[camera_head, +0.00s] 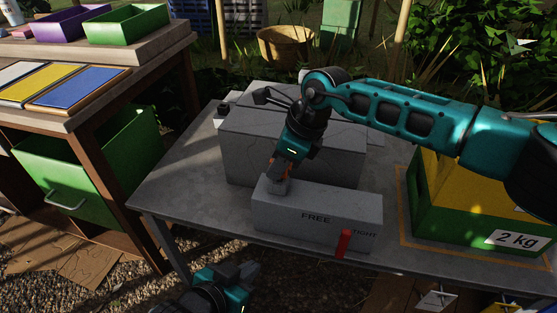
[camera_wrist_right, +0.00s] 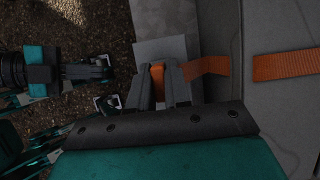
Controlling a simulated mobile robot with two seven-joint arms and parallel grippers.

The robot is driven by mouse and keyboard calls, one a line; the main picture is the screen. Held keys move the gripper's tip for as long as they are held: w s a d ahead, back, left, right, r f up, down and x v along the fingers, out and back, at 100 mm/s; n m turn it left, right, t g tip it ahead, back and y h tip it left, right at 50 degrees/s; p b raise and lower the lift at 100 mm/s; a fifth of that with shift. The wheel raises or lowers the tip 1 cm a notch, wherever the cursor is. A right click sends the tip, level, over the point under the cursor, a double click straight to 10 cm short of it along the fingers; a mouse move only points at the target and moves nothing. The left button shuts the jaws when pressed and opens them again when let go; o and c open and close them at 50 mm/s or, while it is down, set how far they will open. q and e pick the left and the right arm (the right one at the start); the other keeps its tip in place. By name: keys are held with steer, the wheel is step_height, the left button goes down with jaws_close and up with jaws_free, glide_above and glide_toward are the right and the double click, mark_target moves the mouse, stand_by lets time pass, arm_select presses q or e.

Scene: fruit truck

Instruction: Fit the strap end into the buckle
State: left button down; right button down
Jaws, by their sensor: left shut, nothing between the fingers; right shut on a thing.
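My right gripper (camera_head: 279,184) is shut on the orange strap end, just over the left end of a grey block (camera_head: 280,215) marked FREE and TIGHT. In the right wrist view the orange strap (camera_wrist_right: 208,66) runs rightward from between the fingers of that gripper (camera_wrist_right: 168,75). A light grey square piece (camera_wrist_right: 160,47) lies just beyond the fingertips; I cannot tell whether it is the buckle or whether the strap touches it. My left gripper (camera_head: 246,272) is shut and empty below the table's front edge. It also shows in the right wrist view (camera_wrist_right: 108,72).
A larger grey case (camera_head: 240,155) stands behind the block on the grey table (camera_head: 170,190). A red marker (camera_head: 343,244) is on the block's front. A green crate (camera_head: 450,225) labelled 2 kg stands at right. A wooden stand (camera_head: 150,75) is at left.

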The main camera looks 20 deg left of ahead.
steer(key=shift+f, duration=0.3)
steer(key=c, duration=1)
jaws_free()
steer(key=shift+r, duration=0.1)
steer(key=v, duration=1.1)
steer(key=shift+d+r, duration=0.2)
steer(key=shift+r, duration=0.15)
